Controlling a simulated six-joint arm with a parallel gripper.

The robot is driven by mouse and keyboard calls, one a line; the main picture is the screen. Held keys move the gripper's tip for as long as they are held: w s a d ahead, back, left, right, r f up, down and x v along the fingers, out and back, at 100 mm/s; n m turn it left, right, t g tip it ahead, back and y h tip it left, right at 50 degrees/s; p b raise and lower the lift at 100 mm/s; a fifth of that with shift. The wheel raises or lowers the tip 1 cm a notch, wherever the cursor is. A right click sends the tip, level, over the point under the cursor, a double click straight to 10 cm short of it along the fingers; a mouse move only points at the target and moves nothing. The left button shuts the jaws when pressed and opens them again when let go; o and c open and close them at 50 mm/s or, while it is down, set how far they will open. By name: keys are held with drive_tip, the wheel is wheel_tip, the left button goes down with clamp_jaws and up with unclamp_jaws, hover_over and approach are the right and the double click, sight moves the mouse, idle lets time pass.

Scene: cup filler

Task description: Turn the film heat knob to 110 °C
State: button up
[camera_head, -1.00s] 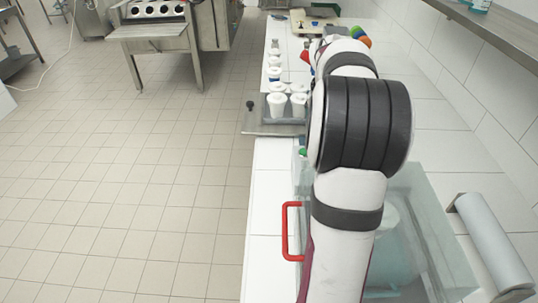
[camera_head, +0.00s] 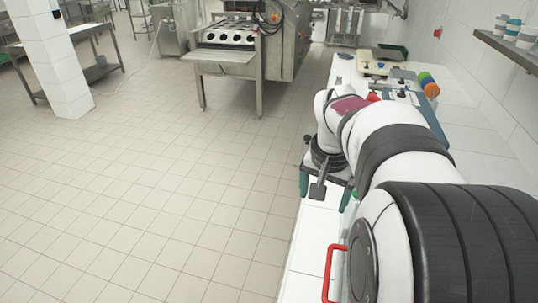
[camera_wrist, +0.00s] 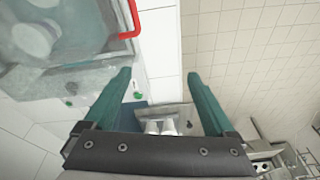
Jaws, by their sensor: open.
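I cannot pick out the film heat knob or any temperature scale in either view. The steel machine (camera_head: 240,42) with a row of round holes stands at the back of the head view; any small controls on it are too small to read. My gripper (camera_wrist: 157,75) is open, with two teal fingers spread wide and nothing between the tips. In the head view my gripper (camera_head: 323,190) hangs near the left edge of the counter, partly hidden by my arm.
A clear box (camera_wrist: 65,60) with a red handle (camera_wrist: 130,20) stands on the white counter (camera_head: 310,245). Coloured rolls (camera_head: 429,84) and a dark green tray (camera_head: 390,51) lie farther along. A shelf (camera_head: 505,48) hangs at right. The tiled floor (camera_head: 180,170) is clear.

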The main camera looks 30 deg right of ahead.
drive_tip(key=shift+d, duration=0.25)
drive_tip(key=shift+c, duration=0.7)
drive_tip(key=shift+h, duration=0.5)
drive_tip(key=d, duration=0.4)
drive_tip(key=s+d, duration=0.1)
drive_tip(key=d, duration=0.3)
drive_tip(key=d+f, duration=0.1)
drive_tip(key=d, duration=0.4)
drive_tip(key=shift+s+d, duration=0.1)
drive_tip(key=shift+s, duration=0.2)
drive_tip(key=c, duration=0.5)
drive_tip(key=shift+h, duration=0.4)
drive_tip(key=s+d, duration=0.1)
drive_tip(key=d, duration=0.1)
drive_tip(key=s+d, duration=0.1)
drive_tip(key=d, duration=0.2)
drive_tip(key=s+d, duration=0.1)
drive_tip(key=d, duration=0.1)
drive_tip(key=shift+d+f, duration=0.3)
drive_tip(key=shift+f, duration=0.1)
drive_tip(key=shift+c, duration=0.4)
drive_tip(key=x, duration=1.4)
drive_tip(key=shift+w+d, duration=0.15)
drive_tip(key=shift+w, duration=0.15)
drive_tip(key=shift+w+d+f+t, duration=0.15)
drive_tip(key=shift+d+f+t, duration=0.15)
drive_tip(key=shift+f, duration=0.3)
clamp_jaws()
drive_tip(key=shift+a, duration=0.1)
